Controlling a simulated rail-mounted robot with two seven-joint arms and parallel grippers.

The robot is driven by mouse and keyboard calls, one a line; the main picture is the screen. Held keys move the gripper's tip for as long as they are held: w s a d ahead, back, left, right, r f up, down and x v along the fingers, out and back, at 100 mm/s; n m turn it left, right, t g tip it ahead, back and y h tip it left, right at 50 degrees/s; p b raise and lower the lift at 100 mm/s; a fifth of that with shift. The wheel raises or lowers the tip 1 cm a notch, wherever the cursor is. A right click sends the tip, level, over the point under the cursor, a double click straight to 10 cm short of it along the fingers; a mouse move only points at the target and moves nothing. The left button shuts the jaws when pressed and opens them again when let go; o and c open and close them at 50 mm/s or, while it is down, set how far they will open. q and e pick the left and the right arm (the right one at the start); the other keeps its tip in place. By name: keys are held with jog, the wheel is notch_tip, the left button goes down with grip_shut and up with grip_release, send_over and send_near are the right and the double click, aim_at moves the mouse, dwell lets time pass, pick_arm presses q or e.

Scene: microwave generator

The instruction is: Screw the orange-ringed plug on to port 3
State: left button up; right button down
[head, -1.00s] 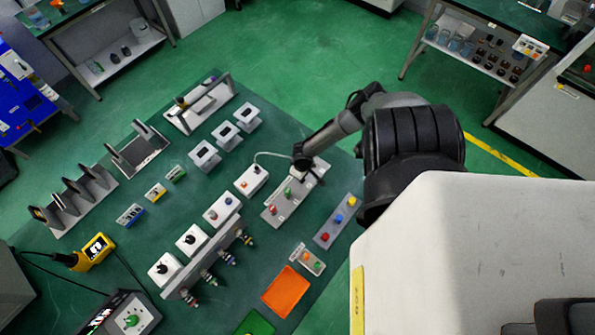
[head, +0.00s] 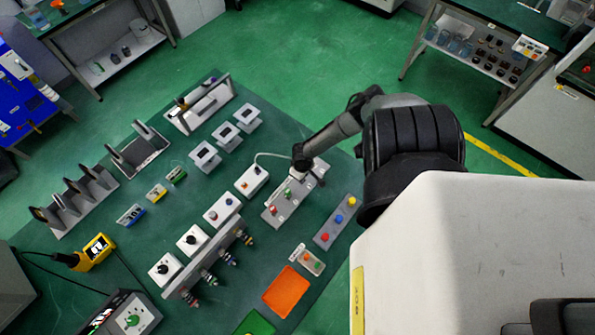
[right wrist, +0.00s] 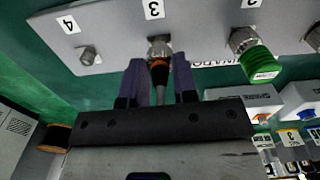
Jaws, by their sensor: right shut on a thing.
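The orange-ringed plug (right wrist: 160,73) is in the right wrist view, in line with port 3 (right wrist: 159,45) on the grey panel (right wrist: 200,22). Its front end meets the metal port; how far it is threaded I cannot tell. My right gripper (right wrist: 160,82) is shut on this plug, one purple finger on each side. In the head view my right wrist (head: 302,158) is over the far end of the panel (head: 270,219), hiding the plug and port. My left gripper is not in view.
In the right wrist view, bare port 4 (right wrist: 88,55) is left of port 3, and a green-ringed plug (right wrist: 256,60) is on the port to the right. The head view shows a button strip (head: 338,222), an orange tray (head: 287,291) and white boxes (head: 251,181) nearby.

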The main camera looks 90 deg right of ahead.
jog(key=shift+f+b, duration=0.5)
jog(key=shift+f, duration=0.05)
dwell(0.4)
jog(key=c, duration=0.8)
grip_release()
jog(key=shift+r, duration=0.25)
notch_tip(320, 180, up, 13)
jog(key=p, duration=0.2)
jog(key=shift+r+p, duration=0.2)
jog(key=shift+p, duration=0.15)
